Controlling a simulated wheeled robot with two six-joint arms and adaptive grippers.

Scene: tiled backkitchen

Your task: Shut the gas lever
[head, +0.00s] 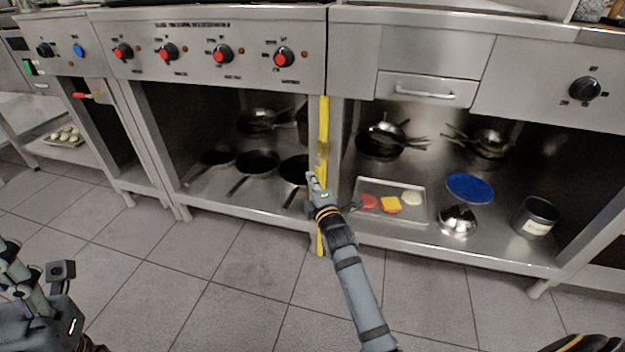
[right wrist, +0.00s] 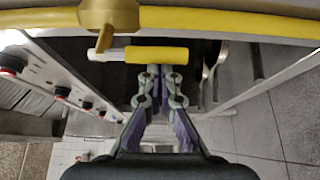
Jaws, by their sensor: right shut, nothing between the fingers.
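A yellow gas pipe (head: 323,118) runs upright on the post between the two counters. It crosses the top of the right wrist view with a brass valve (right wrist: 108,18) on it. The valve's lever has a pale stem and a yellow grip (right wrist: 156,55), and lies parallel to the pipe in that view. My right gripper (head: 315,181) is at the pipe, just below the brass valve in the head view. Its fingertips (right wrist: 164,71) are shut and empty, close beside the lever grip; contact is unclear. Parts of my left arm show at lower left; its finger state is unclear.
Red knobs (head: 223,53) line the left counter's panel. Pans (head: 257,162) stand on its shelf. A tray (head: 421,212) with food, a blue plate (head: 470,187) and a pot (head: 535,217) sit on the right shelf. A red handle (head: 81,95) juts out at left. The tiled floor is clear.

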